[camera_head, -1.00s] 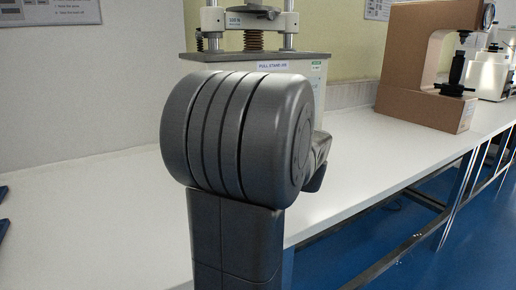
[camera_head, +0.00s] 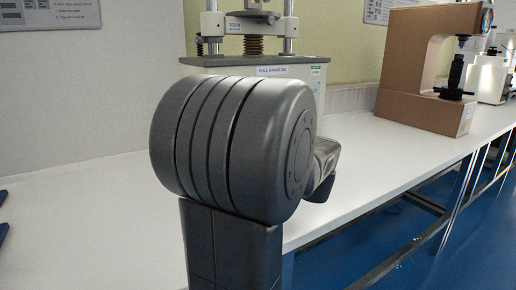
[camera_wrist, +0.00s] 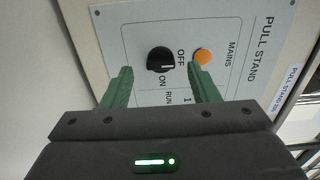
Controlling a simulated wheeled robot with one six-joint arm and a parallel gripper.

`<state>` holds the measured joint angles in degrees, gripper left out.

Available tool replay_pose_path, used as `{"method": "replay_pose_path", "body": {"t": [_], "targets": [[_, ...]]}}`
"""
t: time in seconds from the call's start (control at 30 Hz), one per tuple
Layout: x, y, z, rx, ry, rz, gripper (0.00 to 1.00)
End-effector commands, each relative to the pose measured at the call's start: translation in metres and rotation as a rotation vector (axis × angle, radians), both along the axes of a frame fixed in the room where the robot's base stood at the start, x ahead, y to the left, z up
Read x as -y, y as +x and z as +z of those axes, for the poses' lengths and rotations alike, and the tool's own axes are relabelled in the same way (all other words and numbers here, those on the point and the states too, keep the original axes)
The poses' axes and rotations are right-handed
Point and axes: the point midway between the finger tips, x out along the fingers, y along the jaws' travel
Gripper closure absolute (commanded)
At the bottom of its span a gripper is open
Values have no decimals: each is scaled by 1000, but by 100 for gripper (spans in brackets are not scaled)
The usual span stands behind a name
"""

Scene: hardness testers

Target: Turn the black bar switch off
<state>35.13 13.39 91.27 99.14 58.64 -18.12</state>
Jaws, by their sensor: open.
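The black bar switch (camera_wrist: 159,60) shows in the wrist view as a round knob on a grey panel (camera_wrist: 118,32) with OFF and ON printed beside it. A pale mark shows on the knob on the side of the printing; its exact setting is hard to tell. My gripper (camera_wrist: 161,70) is open, with one green finger on either side of the switch in the picture. Whether the fingers touch it or stop short of it cannot be told. In the head view, my arm hides the panel and the switch.
An orange lamp (camera_wrist: 203,57) marked MAINS is close to the right finger. The pull stand (camera_head: 252,62) stands on a white bench (camera_head: 75,210). A brown tester (camera_head: 425,105) stands farther right.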

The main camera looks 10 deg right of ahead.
Motion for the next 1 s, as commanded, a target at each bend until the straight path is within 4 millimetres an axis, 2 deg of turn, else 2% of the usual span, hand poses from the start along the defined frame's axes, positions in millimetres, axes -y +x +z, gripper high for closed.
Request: {"method": "replay_pose_path", "body": {"t": [0.3, 0.5, 0.7, 1.0], "targets": [[26, -60, 2, 0, 0, -6, 45], [36, -87, 1, 0, 1, -4, 45], [42, -101, 0, 0, 0, -2, 45], [42, -104, 0, 0, 0, 1, 45]]}}
